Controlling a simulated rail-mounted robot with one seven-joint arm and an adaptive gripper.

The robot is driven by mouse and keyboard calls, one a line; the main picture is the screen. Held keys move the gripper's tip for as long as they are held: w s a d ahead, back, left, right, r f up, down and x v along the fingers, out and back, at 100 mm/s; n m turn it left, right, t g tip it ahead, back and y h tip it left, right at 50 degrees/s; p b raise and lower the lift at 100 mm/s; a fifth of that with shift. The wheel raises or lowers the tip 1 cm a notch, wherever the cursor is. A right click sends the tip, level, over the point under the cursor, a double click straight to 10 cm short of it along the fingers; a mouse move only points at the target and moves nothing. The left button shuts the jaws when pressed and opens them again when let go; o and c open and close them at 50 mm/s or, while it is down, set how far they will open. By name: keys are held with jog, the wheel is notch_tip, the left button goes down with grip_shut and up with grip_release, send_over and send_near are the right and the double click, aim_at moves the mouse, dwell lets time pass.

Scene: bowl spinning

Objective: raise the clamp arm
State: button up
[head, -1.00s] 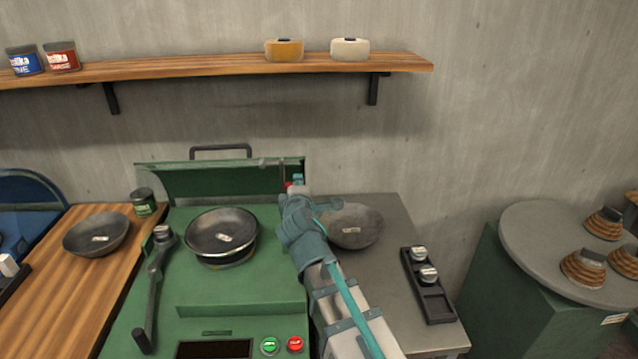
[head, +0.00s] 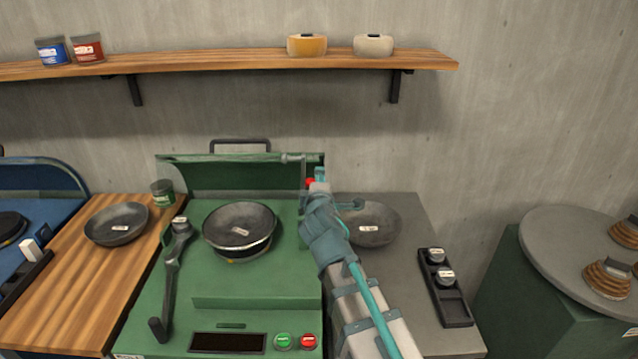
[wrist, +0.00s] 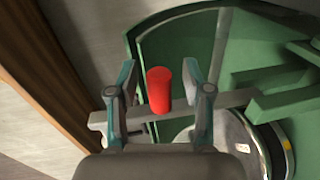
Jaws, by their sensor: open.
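The clamp arm is a grey bar (wrist: 236,98) with a red knob (wrist: 159,91) at its end. In the head view the red knob (head: 310,183) shows as a small spot at the right side of the green machine (head: 255,303). My gripper (wrist: 161,85) is open, with one finger on each side of the red knob; I cannot tell whether either touches it. In the head view my gripper (head: 318,186) is small and partly hidden by my wrist. A dark bowl (head: 240,227) sits on the machine, left of my arm; its edge also shows in the wrist view.
The machine's raised green lid (head: 235,176) stands behind the bowl. A dark lever (head: 172,275) is at left. Another bowl (head: 372,225) lies on the grey table, partly behind my arm. A black tray (head: 445,290) holds small weights. A wooden shelf (head: 230,63) runs above.

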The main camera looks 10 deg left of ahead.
jog(key=shift+s, duration=0.15)
jog(key=a+v, duration=0.1)
jog(key=v, duration=0.6)
jog(key=shift+d, duration=0.5)
jog(key=shift+s, duration=0.1)
